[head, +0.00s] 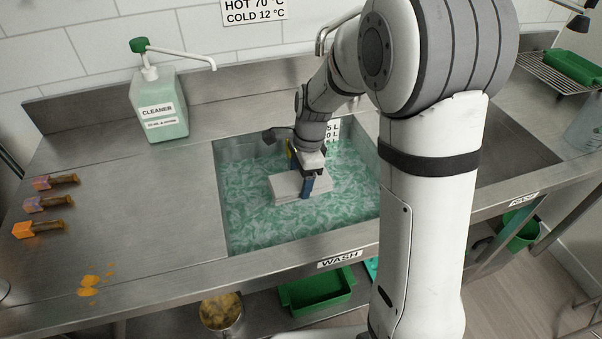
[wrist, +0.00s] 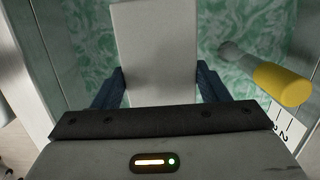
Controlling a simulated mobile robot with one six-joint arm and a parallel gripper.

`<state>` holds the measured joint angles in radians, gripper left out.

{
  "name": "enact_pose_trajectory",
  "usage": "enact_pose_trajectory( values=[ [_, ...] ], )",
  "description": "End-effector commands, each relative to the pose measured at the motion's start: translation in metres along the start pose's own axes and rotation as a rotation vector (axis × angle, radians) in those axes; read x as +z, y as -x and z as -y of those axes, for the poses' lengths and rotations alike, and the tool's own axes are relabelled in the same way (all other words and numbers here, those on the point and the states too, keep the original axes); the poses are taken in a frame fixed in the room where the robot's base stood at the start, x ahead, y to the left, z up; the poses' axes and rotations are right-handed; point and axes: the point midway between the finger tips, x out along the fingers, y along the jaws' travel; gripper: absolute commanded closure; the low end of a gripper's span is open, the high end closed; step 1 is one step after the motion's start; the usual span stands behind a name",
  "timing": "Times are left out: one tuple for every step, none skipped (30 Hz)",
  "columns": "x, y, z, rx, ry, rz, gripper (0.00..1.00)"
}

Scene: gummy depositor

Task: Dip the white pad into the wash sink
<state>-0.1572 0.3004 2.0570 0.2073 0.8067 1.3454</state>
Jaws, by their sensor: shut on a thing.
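The white pad (head: 287,186) is a flat white block held between the fingers of my gripper (head: 303,178). In the wrist view the pad (wrist: 153,50) stands between the two dark blue fingers of my gripper (wrist: 160,88). The wash sink (head: 225,160) is a steel basin filled with green, foamy water (head: 260,220). The pad is inside the sink's outline, at or just above the water. I cannot tell how much of it is under the surface.
A yellow-ended tool (wrist: 280,84) lies in the sink close to my gripper. A cleaner bottle (head: 160,105) with a pump stands behind the sink at left. Several orange-tipped brushes (head: 40,228) and an orange spill (head: 90,285) are on the left counter. A second basin (head: 510,150) is at right.

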Motion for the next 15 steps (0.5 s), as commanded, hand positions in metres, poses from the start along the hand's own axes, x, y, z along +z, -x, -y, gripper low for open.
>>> enact_pose_trajectory(
  values=[
    [-0.001,-0.008,0.000,0.001,0.000,0.000,0.51],
    [-0.002,-0.011,0.000,0.002,0.000,0.000,0.51],
    [-0.002,-0.014,0.000,0.002,-0.001,0.000,0.51],
    [-0.003,-0.017,0.000,0.002,-0.001,0.000,0.51],
    [-0.003,-0.020,0.000,0.002,-0.001,0.000,0.51],
    [-0.004,-0.023,0.000,0.002,-0.001,0.000,0.51],
    [-0.004,-0.026,0.000,0.001,-0.001,0.000,0.51],
    [-0.005,-0.029,0.000,0.001,-0.001,0.000,0.51],
    [-0.005,-0.032,0.000,0.001,-0.001,0.000,0.51],
    [-0.006,-0.035,0.000,0.001,-0.001,0.000,0.51],
    [-0.006,-0.037,0.000,0.001,-0.001,0.000,0.51],
    [-0.007,-0.041,0.000,0.001,-0.001,0.000,0.51],
    [-0.007,-0.043,0.000,0.001,-0.001,0.000,0.51],
    [-0.007,-0.046,0.000,0.001,-0.002,0.000,0.51],
    [-0.008,-0.050,0.000,0.001,-0.002,0.000,0.51]
  ],
)
